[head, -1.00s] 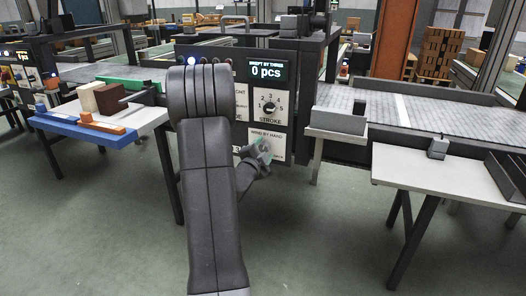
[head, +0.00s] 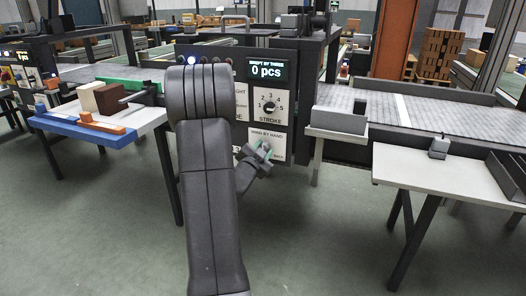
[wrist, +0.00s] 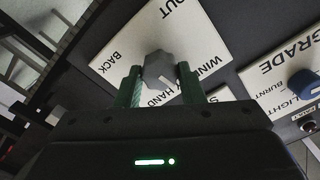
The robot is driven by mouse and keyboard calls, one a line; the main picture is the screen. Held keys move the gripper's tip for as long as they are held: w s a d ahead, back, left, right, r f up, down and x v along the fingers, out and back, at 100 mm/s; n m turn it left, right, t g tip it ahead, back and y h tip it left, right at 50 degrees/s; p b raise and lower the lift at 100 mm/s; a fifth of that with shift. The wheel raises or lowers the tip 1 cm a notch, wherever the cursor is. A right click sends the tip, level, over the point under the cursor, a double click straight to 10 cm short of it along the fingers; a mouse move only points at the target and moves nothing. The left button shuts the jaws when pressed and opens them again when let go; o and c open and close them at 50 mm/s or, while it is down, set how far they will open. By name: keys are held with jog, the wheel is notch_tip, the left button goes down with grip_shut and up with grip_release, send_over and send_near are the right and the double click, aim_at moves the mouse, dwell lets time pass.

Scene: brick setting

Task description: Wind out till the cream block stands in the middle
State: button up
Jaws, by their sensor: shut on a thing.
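The cream block (head: 88,97) stands at the left on the white table, against the left side of a brown block (head: 108,99). A grey pusher bar (head: 132,97) is at the brown block's right side. My gripper (head: 264,153) is at the "WIND BY HAND" plate (head: 270,137) on the dark control panel. In the wrist view its green fingers are on either side of the grey knob (wrist: 158,70), shut on it. The plate's words "OUT" and "BACK" show around the knob. The cream block is outside the wrist view.
A blue rail (head: 85,130) and an orange piece (head: 105,124) lie along the left table's front. The stroke dial (head: 269,104) and the "0 pcs" display (head: 267,71) are above the knob. A white table (head: 460,172) stands at the right.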

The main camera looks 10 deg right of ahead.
jog(key=o, duration=1)
jog(key=shift+s, duration=0.1)
jog(key=v, duration=1.3)
jog(key=shift+s+a+p, duration=0.25)
jog(key=shift+p, duration=0.15)
jog(key=shift+w, duration=0.1)
jog(key=x, duration=1.3)
jog(key=shift+w+d+b, duration=0.25)
jog(key=shift+b, duration=0.15)
